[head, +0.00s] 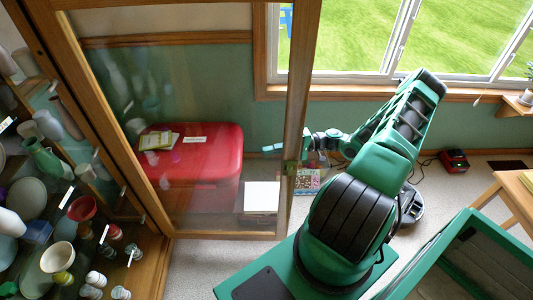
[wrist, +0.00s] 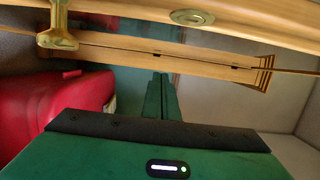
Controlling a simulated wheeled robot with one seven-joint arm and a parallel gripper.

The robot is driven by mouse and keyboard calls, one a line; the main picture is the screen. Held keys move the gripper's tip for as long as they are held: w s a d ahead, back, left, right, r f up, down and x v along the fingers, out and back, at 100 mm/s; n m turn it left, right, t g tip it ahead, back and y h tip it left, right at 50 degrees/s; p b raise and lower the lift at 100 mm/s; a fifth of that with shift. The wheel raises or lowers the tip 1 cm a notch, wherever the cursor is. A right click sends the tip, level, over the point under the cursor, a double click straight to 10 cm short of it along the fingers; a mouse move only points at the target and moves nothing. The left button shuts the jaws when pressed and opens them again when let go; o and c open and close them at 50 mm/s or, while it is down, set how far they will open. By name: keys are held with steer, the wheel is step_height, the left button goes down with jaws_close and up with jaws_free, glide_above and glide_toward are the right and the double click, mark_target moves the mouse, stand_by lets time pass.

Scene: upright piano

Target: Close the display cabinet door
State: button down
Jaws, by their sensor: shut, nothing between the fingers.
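The display cabinet (head: 95,170) stands at the left in the head view, its shelves full of crockery. Its wood-framed glass door (head: 297,100) stands open, swung out to the right. A small brass latch (head: 290,168) sits on the door's free edge; a brass fitting (wrist: 57,32) also shows on wood in the wrist view. My gripper (head: 272,148) is at the far side of the door, its tip seen through the glass just left of the free upright. In the wrist view its fingers (wrist: 164,98) are together and empty. I cannot tell whether they touch the door.
A red chest (head: 205,150) with papers on top stands behind the glass. A window (head: 390,40) is at the back. A wooden table (head: 510,195) is at the right. Loose cups and bowls fill the cabinet shelves. Some floor is clear below the door.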

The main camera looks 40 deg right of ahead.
mark_target(252, 161)
steer(key=a, duration=0.8)
steer(key=shift+w+a, duration=0.15)
steer(key=shift+w, duration=0.05)
steer(key=shift+s+a, duration=0.35)
steer(key=shift+s, duration=0.15)
